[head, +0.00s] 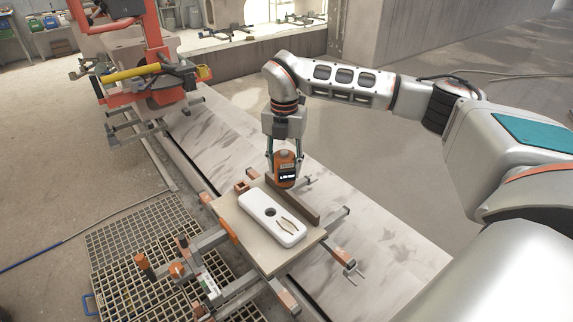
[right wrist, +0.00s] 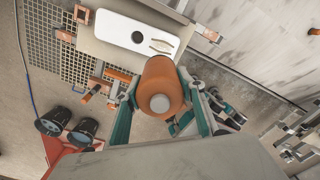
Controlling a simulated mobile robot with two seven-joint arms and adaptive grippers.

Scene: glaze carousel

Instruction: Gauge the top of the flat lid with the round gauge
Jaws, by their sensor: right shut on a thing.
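The round gauge (head: 286,168) is an orange, rounded cylinder with a small dark display. My right gripper (head: 284,157) is shut on it from above and holds it upright over the far end of the board. A white, flat, rounded slab (head: 259,209) lies on the board nearer the head camera, apart from the gauge. It has a dark round spot and a tan, forked piece on top; I take the slab for the flat lid, but cannot be sure. In the right wrist view the gauge (right wrist: 160,88) hides part of the board, and the slab (right wrist: 118,31) is beyond it. My left gripper is not in view.
The tan board (head: 258,252) has a brown raised bar (head: 297,203) along its right side, close to the gauge. Orange-tipped clamps (head: 147,265) surround it. A red machine (head: 150,75) stands at the back left. The long pale surface (head: 365,235) right of the board is clear.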

